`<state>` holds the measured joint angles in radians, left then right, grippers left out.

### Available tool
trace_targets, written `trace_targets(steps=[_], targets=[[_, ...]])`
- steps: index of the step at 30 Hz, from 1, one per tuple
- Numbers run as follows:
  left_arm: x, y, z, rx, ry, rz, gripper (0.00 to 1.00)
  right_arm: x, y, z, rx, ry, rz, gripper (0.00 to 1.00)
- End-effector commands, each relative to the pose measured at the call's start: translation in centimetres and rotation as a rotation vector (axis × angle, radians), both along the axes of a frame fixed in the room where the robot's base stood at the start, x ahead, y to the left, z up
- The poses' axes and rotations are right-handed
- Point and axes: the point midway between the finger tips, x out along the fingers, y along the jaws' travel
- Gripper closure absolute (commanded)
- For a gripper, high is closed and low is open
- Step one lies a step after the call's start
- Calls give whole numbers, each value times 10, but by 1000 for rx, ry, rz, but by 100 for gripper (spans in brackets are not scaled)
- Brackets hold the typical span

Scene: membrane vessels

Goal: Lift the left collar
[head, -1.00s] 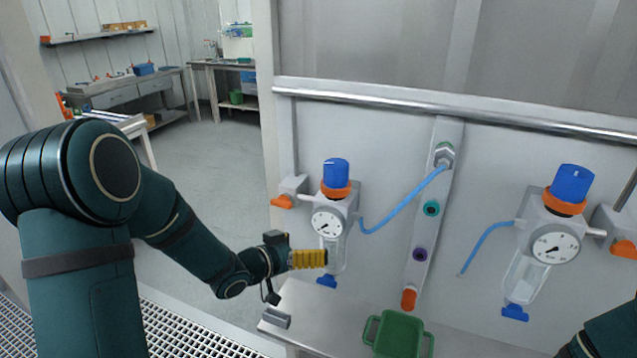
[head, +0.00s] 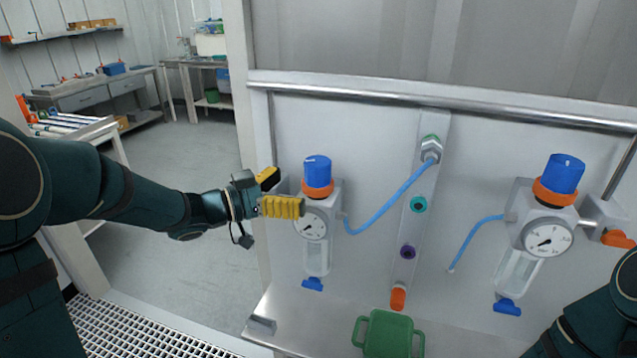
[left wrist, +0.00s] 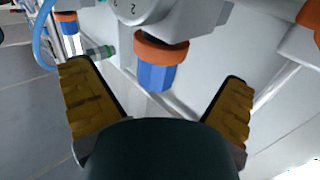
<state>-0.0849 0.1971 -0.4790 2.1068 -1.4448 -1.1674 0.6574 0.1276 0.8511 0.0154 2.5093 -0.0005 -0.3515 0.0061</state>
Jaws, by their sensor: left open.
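The left collar (head: 318,190) is an orange ring below the blue knob (head: 317,168) of the left regulator, above its round gauge (head: 310,224). The left wrist view shows this collar (left wrist: 161,51) and knob (left wrist: 155,78) upside down, ahead of and between my spread yellow fingers. My left gripper (head: 284,191) is open and empty, just left of the collar in the head view. One finger covers the gauge's upper left edge there. I see no contact with the collar. My right arm enters at lower right; its gripper is out of view.
A similar right regulator with an orange collar (head: 554,192) hangs on the panel. A blue hose (head: 394,203) runs from the left regulator to a strip with coloured ports. A metal rail (head: 430,98) crosses above.

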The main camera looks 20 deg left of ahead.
Motion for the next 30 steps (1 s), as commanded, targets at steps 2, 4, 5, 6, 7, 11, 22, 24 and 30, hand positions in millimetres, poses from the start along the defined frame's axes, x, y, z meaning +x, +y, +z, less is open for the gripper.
trace_targets(steps=[2, 4, 5, 6, 7, 11, 22, 24, 30], targets=[[10, -13, -1, 0, 0, -4, 0, -1, 0, -2, 0, 2, 2, 53], [19, -22, -1, 1, -1, -3, 0, -1, 0, -3, 0, 2, 2, 53], [22, -25, -1, 1, -1, -3, 0, -1, 0, -3, 0, 2, 2, 53], [26, -29, -1, 1, 1, -3, 0, -1, 0, -3, 1, 3, 2, 53], [29, -32, -1, 1, 1, -2, 0, -1, 0, -4, 1, 3, 2, 53], [38, -41, -1, 1, 1, -1, 0, -2, 1, -5, 1, 4, 4, 53], [43, -46, 0, -1, 1, 1, 0, -2, 0, -5, 1, 4, 4, 53], [43, -46, 0, -1, 1, 1, 11, -2, 0, -5, 1, 4, 4, 53], [42, -45, 0, -1, 1, 1, 76, -2, 0, -5, 1, 4, 4, 53]])
